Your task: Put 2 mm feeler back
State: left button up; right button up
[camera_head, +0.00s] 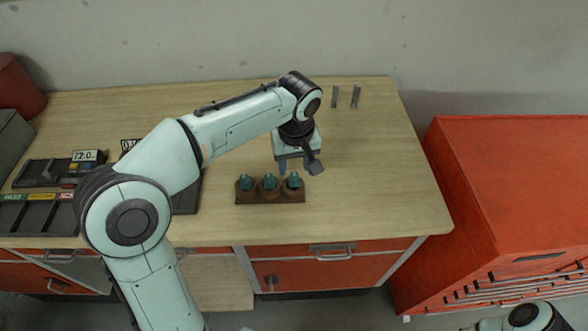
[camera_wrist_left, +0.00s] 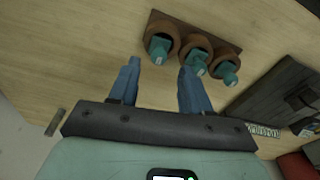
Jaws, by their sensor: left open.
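A brown block (camera_head: 270,198) stands on the wooden table with three teal-topped pieces (camera_head: 269,182) upright in its round sockets. The block also shows at the top of the left wrist view (camera_wrist_left: 233,46), with the teal tops (camera_wrist_left: 195,64) in a row. I cannot tell which of them, if any, is the 2 mm feeler, as no size marks are readable. My right gripper is out of view.
Two thin grey strips (camera_head: 355,96) lie at the table's back edge. Dark trays (camera_head: 40,215) with coloured labels and small displays (camera_head: 88,156) are on the left. A red cabinet (camera_head: 520,180) stands to the right.

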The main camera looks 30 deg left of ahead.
pick_arm(q)
notch_tip(320, 180, up, 7)
jog(key=p, duration=0.1)
jog(key=shift+s+d, duration=0.2)
jog(key=shift+s, duration=0.05)
jog(key=shift+f, duration=0.1)
dwell(0.3)
